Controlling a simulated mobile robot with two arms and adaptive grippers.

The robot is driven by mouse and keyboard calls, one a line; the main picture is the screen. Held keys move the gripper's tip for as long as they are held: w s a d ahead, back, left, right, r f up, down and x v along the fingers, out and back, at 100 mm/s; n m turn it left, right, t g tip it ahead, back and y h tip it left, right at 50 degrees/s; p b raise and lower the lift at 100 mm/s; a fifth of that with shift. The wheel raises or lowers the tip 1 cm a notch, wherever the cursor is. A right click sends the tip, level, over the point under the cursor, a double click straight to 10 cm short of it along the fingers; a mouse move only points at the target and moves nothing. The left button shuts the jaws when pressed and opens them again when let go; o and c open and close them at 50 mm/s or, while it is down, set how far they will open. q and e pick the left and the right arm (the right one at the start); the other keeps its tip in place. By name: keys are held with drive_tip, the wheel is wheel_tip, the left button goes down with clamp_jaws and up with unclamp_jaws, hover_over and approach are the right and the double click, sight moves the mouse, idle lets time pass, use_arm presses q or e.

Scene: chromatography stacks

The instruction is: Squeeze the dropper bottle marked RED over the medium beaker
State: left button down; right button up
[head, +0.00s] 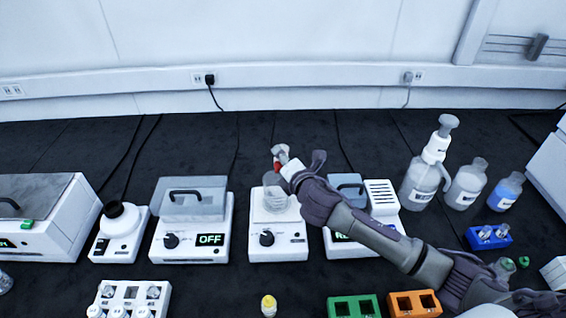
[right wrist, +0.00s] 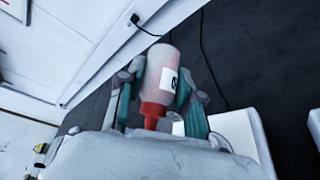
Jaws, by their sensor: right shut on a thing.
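My right gripper (head: 286,162) is shut on a dropper bottle (right wrist: 170,68) with a translucent pinkish body and a red cap. In the right wrist view the bottle sits between both fingers of the gripper (right wrist: 160,95), and its white label is only partly visible and not readable. In the head view the bottle (head: 280,149) is small, with its red part lower than its pale body, so it looks turned downward. A clear glass beaker (head: 274,201) stands on a white knobbed device (head: 281,243) just below the bottle. Its contents are hard to tell. My left gripper is not in view.
A boxy device reading OFF (head: 190,243) stands left of the beaker's device; another device (head: 382,196) stands right, behind my arm. Wash bottles (head: 420,187) stand at the right. A yellow-capped dropper bottle (head: 269,306) and green (head: 354,308) and orange racks (head: 414,305) are in front.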

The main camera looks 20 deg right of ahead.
drive_tip(key=shift+f+b, duration=0.15)
drive_tip(key=shift+b, duration=0.2)
drive_tip(key=shift+r+p, duration=0.25)
drive_tip(key=shift+p, duration=0.05)
drive_tip(key=shift+s+a+n+t+b, duration=0.1)
drive_tip(key=shift+s+n+t+b, duration=0.15)
drive_tip(key=shift+t+b, duration=0.6)
use_arm(q)
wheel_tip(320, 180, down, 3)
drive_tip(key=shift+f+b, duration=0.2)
drive_tip(key=shift+b, duration=0.2)
use_arm(e)
drive_tip(key=shift+r, duration=0.25)
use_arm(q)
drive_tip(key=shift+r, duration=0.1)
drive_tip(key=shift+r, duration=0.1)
use_arm(e)
clamp_jaws()
